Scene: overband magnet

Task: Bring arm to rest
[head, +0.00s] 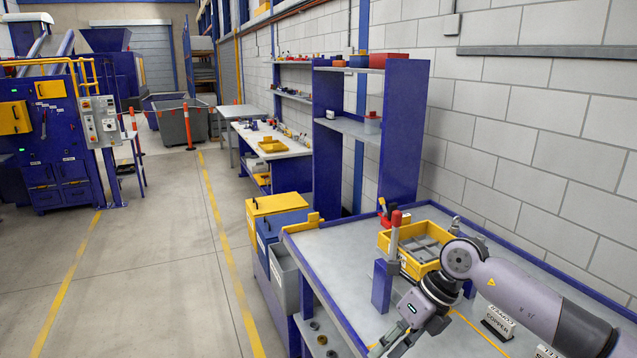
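My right arm (510,290) reaches in from the right over the workbench (335,240). My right gripper (392,343) hangs low over the front part of the bench, near the bottom edge of the picture. Its fingers point down and to the left, and their tips are too small and too near the edge to tell if they are apart. I see nothing held in it. My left arm and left gripper are not in view.
A blue post with a red-topped grey handle (395,232) stands close behind the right gripper. A yellow divided crate (412,268) sits behind the arm. The floor aisle (150,290) to the left is clear.

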